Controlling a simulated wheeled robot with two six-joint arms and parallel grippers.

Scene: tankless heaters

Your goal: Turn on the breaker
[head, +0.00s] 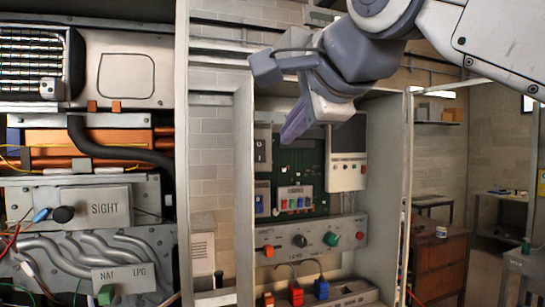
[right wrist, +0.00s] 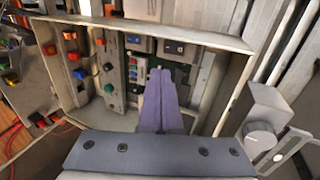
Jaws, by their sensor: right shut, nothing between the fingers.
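An open cabinet holds a green board (head: 300,160) with several switch units; I cannot tell for sure which is the breaker. A grey box with a dark switch (head: 262,150) is at the board's upper left. Below it is a grey box with a blue part (head: 262,198), and beside that a small panel of coloured rockers (head: 294,199). My right gripper (head: 293,133) is shut and empty, its purple fingers in front of the board's upper part. In the right wrist view the shut fingers (right wrist: 160,72) point into the cabinet, apparently apart from the switches. My left gripper is not in view.
A panel with a black knob and coloured buttons (head: 312,240) sits below the board, above a box with coloured plugs (head: 320,292). A white unit with a grey screen (head: 347,160) is at right. Cabinet side walls (head: 390,180) flank the space.

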